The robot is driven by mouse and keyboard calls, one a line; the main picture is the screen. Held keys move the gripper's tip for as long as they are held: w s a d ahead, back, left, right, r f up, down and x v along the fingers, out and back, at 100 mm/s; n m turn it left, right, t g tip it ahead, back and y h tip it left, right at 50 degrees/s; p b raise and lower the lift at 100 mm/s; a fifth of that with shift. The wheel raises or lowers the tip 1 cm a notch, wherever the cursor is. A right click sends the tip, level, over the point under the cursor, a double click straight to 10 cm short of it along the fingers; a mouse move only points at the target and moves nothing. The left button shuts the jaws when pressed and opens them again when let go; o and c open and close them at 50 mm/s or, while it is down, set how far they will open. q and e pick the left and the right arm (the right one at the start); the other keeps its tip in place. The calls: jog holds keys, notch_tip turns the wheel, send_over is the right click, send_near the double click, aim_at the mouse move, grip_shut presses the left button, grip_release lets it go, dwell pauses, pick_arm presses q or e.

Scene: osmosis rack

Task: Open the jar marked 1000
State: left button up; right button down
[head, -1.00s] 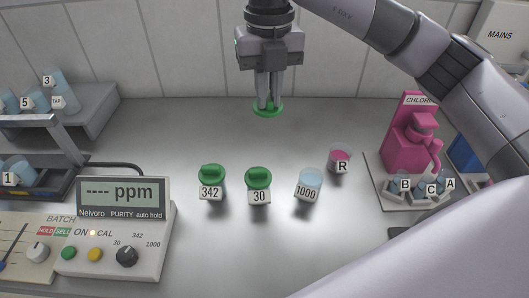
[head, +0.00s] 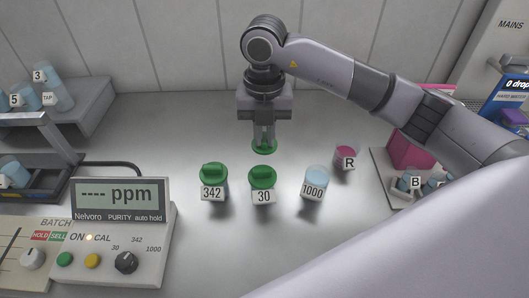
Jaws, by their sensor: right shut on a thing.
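The jar marked 1000 (head: 316,182) stands upright on the bench without a lid, and pale blue shows at its open top. My right gripper (head: 264,147) points down behind the jars, shut on a green lid (head: 264,151). The lid is behind the jar marked 30 and left of the 1000 jar; I cannot tell for certain whether it touches the bench. The jar marked 30 (head: 262,179) and the jar marked 342 (head: 213,178) stand to the left with green lids on. My left gripper is not in view.
A cup marked R (head: 346,155) with pink contents stands behind and right of the 1000 jar. A purity meter (head: 122,230) is at front left, a rack (head: 83,112) at back left. A tray (head: 384,170) with a pink dispenser (head: 407,150) is at right, partly behind my arm.

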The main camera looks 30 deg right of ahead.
aim_at(264, 138)
jog(key=shift+f, duration=3.05)
jog(key=shift+f, duration=0.1)
jog(key=shift+f, duration=0.15)
jog(key=c, duration=1.1)
grip_release()
jog(key=shift+c, duration=0.2)
jog(key=shift+r, duration=0.2)
notch_tip(264, 138, up, 12)
jog(key=shift+r+b, duration=0.1)
jog(key=shift+b, duration=0.25)
